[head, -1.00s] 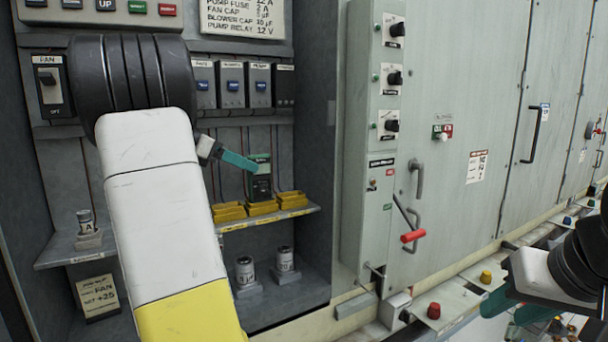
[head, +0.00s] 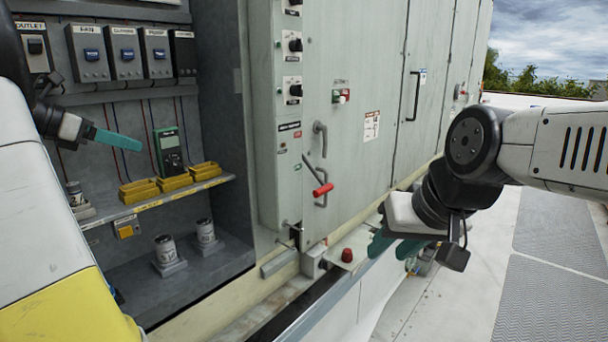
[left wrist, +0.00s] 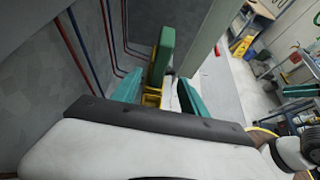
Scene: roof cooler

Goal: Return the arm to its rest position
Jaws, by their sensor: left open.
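My left gripper (head: 118,139) is at the left of the head view, inside the open cabinet bay. It is open and empty; in the left wrist view its two teal fingers (left wrist: 160,98) stand apart. The green meter (head: 169,150) stands upright on the shelf behind the yellow bins, to the right of the left fingertips and apart from them in the head view. In the left wrist view the meter (left wrist: 163,52) shows beyond the fingers. My right gripper (head: 392,246) hangs in front of the cabinet's lower edge, near a red knob, with its teal fingers apart and nothing seen between them.
Yellow bins (head: 174,183) line the shelf edge (head: 150,204). Two capacitors (head: 165,250) (head: 206,232) stand on the bay floor. A red-handled lever (head: 322,190) sticks out from the grey cabinet door. The red knob (head: 347,255) is below it. Open roof floor (head: 470,290) lies at the right.

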